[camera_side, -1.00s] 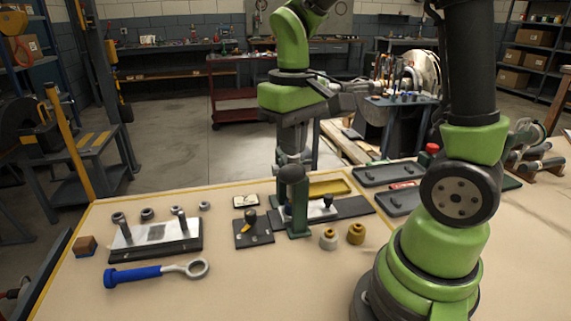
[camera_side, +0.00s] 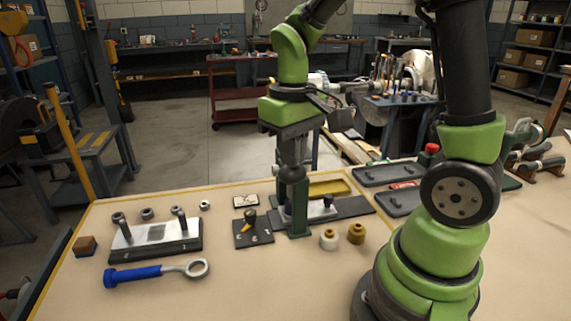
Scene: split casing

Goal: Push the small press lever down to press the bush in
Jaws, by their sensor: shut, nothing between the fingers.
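The small press has a dark green post (camera_side: 299,217) that stands upright on a dark base plate (camera_side: 352,207) near the middle of the bench. My gripper (camera_side: 292,170) points down at the top of the press, with its fingers shut and empty. The fingertips overlap the dark press head in this view, and I cannot tell whether they touch the lever. The lever itself is not clearly distinguishable. The bush under the press is hidden by the post. A pale part (camera_side: 321,211) lies on the base just right of the post.
A dark plate (camera_side: 254,233) and a casing block with pins (camera_side: 155,240) are left. A blue-handled wrench (camera_side: 150,274) lies in front.

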